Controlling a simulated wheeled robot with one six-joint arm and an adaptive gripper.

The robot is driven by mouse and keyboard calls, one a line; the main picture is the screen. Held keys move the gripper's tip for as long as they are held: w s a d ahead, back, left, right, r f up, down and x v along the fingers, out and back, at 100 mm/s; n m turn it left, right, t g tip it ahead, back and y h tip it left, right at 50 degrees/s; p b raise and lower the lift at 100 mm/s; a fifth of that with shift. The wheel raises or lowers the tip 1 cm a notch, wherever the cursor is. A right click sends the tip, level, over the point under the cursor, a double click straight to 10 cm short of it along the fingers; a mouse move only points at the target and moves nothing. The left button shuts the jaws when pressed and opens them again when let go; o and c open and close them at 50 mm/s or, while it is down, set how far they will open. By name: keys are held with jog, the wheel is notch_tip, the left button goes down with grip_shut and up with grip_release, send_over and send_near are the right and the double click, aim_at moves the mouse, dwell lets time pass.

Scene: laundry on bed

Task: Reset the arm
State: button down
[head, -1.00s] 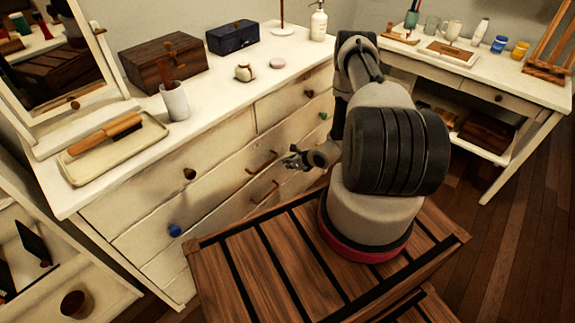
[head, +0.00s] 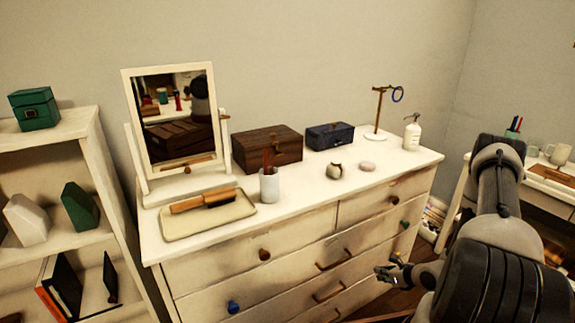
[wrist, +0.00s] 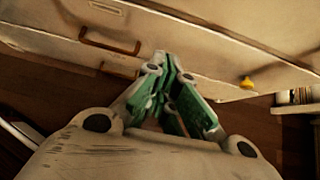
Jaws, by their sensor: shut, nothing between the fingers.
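My gripper (head: 392,274) is at the lower right in the head view, in front of the white dresser's (head: 300,238) drawers. In the wrist view my gripper (wrist: 172,62) shows green finger pads close together, with nothing between them. The fingers point toward the dresser front, where a brown drawer handle (wrist: 110,42) and a yellow knob (wrist: 246,83) show. My arm is folded at the right of the head view, and its base is out of the picture there.
On the dresser stand a mirror (head: 178,122), a tray (head: 208,222) with brushes, a cup (head: 269,186), a wooden box (head: 267,149), a dark blue box (head: 330,136), a small pot (head: 334,171) and a soap bottle (head: 412,133). A shelf (head: 50,138) stands left, a desk (head: 550,190) right.

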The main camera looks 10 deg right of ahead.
jog(key=s+a+r+n+g+y, duration=0.1)
jog(key=s+a+r+n+y, duration=0.2)
jog(key=s+a, duration=0.3)
jog(key=s+a+r+n+g+y, duration=0.2)
jog(key=s+r+n+g+y, duration=0.15)
jog(key=r+n, duration=0.45)
jog(key=s+r+n+h, duration=0.3)
jog(key=s+r+n, duration=0.2)
jog(key=r, duration=1)
jog(key=s+r+n+h, duration=0.3)
jog(key=r+n, duration=0.6)
jog(key=r, duration=0.7)
jog(key=s+r+n+h, duration=0.4)
jog(key=s+r+n, duration=0.2)
jog(key=r, duration=0.9)
jog(key=shift+s+a+r+n, duration=0.2)
jog(key=shift+s+a+n, duration=0.1)
jog(key=shift+n, duration=0.1)
jog(key=c, duration=2.2)
grip_release()
